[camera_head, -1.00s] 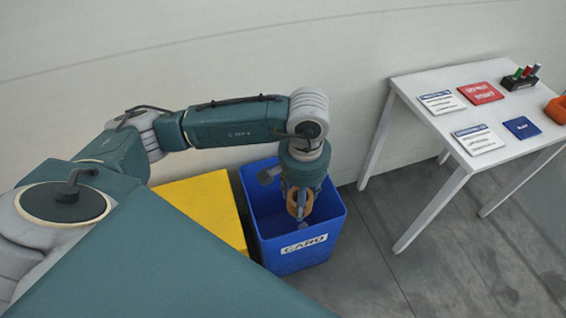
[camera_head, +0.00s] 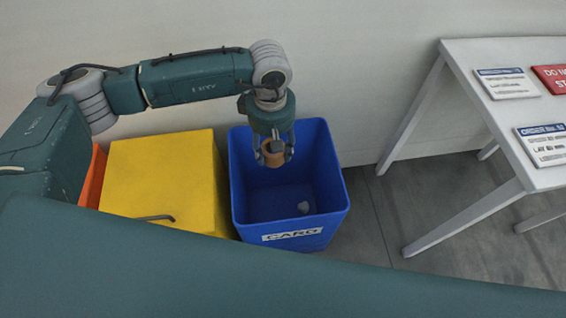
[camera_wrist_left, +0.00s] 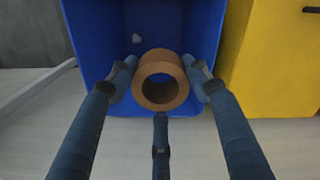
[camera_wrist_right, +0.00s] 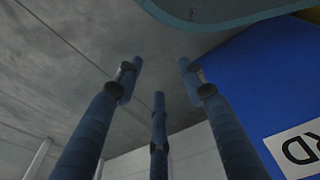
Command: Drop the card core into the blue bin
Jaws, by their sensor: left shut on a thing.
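The blue bin (camera_head: 288,215) stands on the floor against the wall, with a white label reading CARD on its front. My left gripper (camera_head: 272,150) is over the back left part of the bin's opening. It is shut on the card core (camera_head: 272,157), a short brown tube. In the left wrist view the core (camera_wrist_left: 160,96) sits between the fingers with its open end facing the camera, and the bin (camera_wrist_left: 110,30) lies beyond it. My right gripper (camera_wrist_right: 158,80) shows only in its own wrist view, with its fingers apart and nothing between them, beside the bin's labelled side.
A yellow bin (camera_head: 165,185) stands directly left of the blue bin, with an orange one (camera_head: 95,178) beyond it. A small pale scrap (camera_head: 304,206) lies inside the blue bin. A white table (camera_head: 470,70) with cards stands at the right. Grey floor lies between.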

